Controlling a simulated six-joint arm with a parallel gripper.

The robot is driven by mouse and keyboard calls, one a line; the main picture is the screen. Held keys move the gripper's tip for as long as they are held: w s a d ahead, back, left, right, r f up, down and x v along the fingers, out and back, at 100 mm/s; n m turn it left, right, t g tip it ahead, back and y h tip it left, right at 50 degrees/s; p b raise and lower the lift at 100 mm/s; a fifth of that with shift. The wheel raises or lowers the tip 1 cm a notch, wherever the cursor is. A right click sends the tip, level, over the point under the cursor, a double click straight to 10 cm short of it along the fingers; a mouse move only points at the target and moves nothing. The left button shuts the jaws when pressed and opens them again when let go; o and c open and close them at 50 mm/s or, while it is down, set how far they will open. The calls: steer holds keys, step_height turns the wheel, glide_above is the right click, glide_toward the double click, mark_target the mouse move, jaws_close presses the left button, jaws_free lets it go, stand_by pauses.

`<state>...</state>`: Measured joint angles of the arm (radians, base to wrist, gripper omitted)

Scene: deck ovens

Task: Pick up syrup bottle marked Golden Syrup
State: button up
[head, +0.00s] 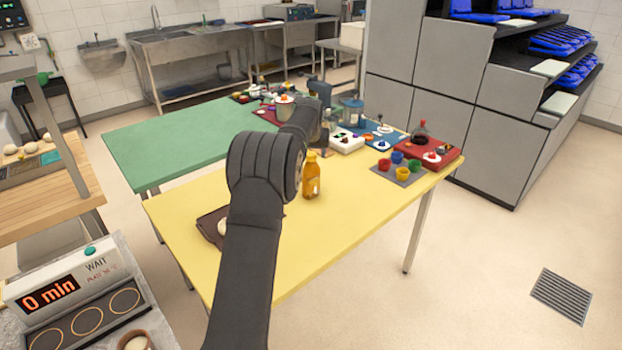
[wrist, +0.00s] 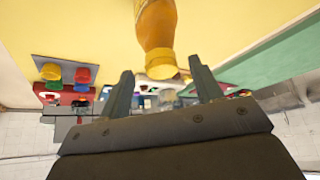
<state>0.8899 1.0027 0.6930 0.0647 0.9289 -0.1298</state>
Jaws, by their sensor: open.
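An amber bottle with a yellow cap (head: 312,182) stands upright on the yellow table (head: 365,205), just right of my arm in the head view. No name can be read on it. In the wrist view, which looks upside down, the bottle (wrist: 157,24) comes in from the top edge with its cap towards my gripper. My gripper (wrist: 160,68) is open and empty, and the cap appears between its two fingertips. I cannot tell how far apart in depth they are. In the head view my arm hides the fingers.
A grey plate with coloured cups (head: 398,172) and a red box (head: 432,152) with a dark flask lie right of the bottle. A dark brown tray (head: 207,224) lies partly behind my arm. A green table (head: 180,135) adjoins behind. The yellow table's front right is clear.

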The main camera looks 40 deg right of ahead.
mark_target(311, 154)
steer(key=shift+x, duration=1.55)
steer(key=shift+w, duration=0.1)
steer(key=shift+r, duration=0.1)
jaws_close()
